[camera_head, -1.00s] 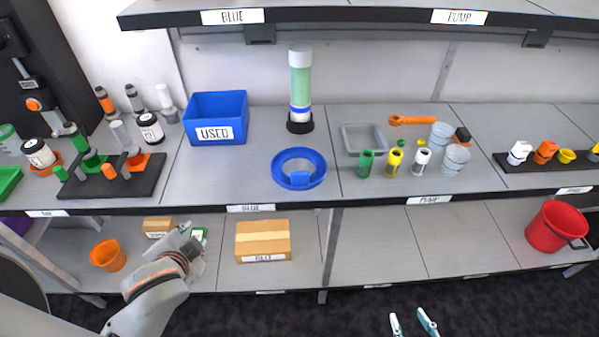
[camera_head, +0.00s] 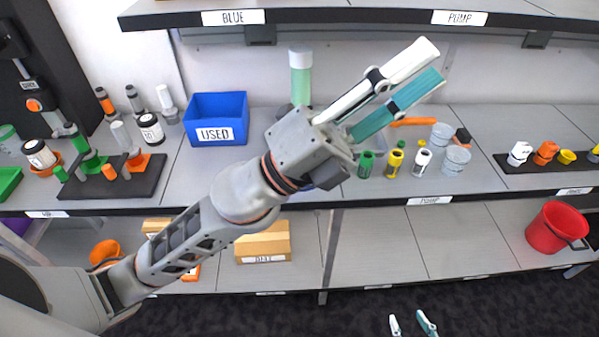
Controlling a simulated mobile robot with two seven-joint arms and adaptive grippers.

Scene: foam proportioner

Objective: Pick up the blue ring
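The blue ring lies on the tabletop in front of the clear-and-green cylinder (camera_head: 301,75). My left gripper and its wrist now cover nearly all of it; at most a sliver of blue shows below the wrist. My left gripper (camera_head: 431,64) is raised over the middle of the table, its fingers pointing up and right. Its two fingers are apart with nothing between them. My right gripper (camera_head: 412,324) is at the bottom edge of the view, low in front of the shelves, with its fingers apart and empty.
A blue bin (camera_head: 216,118) marked USED stands left of the ring's place. Green, yellow and white small parts (camera_head: 395,162) and clear cups (camera_head: 456,158) stand to the right. An upper shelf (camera_head: 350,16) overhangs the back. A cardboard box (camera_head: 264,242) is on the lower shelf.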

